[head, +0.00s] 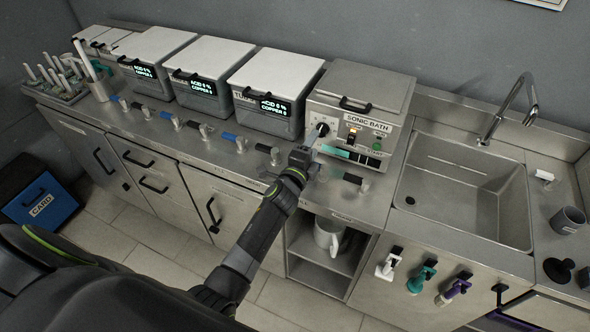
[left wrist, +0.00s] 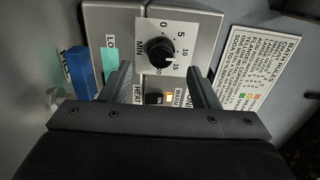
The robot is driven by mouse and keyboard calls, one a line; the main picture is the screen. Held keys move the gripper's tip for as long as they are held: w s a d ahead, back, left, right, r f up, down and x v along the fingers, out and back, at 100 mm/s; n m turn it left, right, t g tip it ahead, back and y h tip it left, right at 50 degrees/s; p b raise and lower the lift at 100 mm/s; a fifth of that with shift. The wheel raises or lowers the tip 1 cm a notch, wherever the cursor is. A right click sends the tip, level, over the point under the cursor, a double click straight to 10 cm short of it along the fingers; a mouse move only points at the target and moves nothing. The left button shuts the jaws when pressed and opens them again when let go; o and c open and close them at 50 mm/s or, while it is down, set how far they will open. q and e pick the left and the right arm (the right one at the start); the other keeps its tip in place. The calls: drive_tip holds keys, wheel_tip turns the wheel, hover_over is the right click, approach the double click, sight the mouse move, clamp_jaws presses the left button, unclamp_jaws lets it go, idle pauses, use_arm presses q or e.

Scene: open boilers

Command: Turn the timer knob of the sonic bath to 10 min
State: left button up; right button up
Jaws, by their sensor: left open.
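The sonic bath (head: 376,88) is a steel box with a lid at the back of the counter, left of the sink. Its black round timer knob (head: 322,129) is at the left of the front panel. In the left wrist view the knob (left wrist: 159,51) sits on a white dial marked 0, 5, 10, 15 and MIN; its pointer setting is too small to read surely. My left gripper (head: 312,143) is at the panel, partly hiding the dial. In the left wrist view its open fingers (left wrist: 160,70) straddle the knob's column, apart from it and empty. My right gripper is out of view.
A lit HEAT switch (left wrist: 155,98) sits close to the knob. Lidded acid boilers (head: 273,92) stand left of the bath. Small valve taps (head: 238,142) line the counter's front. The sink (head: 465,190) with a tap lies to the right.

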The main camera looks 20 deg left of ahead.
use_arm(q)
drive_tip(key=s+p, duration=0.3)
drive_tip(key=s, duration=0.9)
drive_tip(key=shift+s+a, duration=0.25)
drive_tip(key=shift+s, duration=0.15)
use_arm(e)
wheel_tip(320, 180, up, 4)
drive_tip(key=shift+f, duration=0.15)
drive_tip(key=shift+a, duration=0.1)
